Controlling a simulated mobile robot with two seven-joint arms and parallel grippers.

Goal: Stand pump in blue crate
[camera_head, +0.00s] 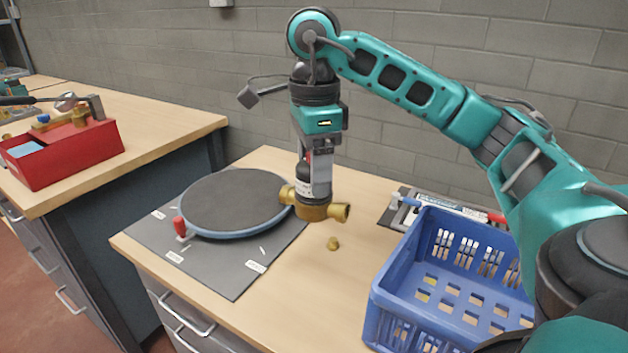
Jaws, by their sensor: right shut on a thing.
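The pump (316,209) has a brass body with side ports at its lower end and a dark upper part. My right gripper (318,172) is shut on the pump's dark upper part and holds it upright, between the round turntable and the blue crate. Whether the pump touches the bench is hard to tell. The blue crate (388,291) stands on the bench at the lower right. Its slotted floor shows and looks empty; my right arm covers its right side. My left gripper is not in view.
A dark round turntable (237,201) with a red knob (181,228) sits on a grey mat (231,276). A clipboard-like item (405,205) lies behind the crate. A red toolbox (66,154) stands on the left bench.

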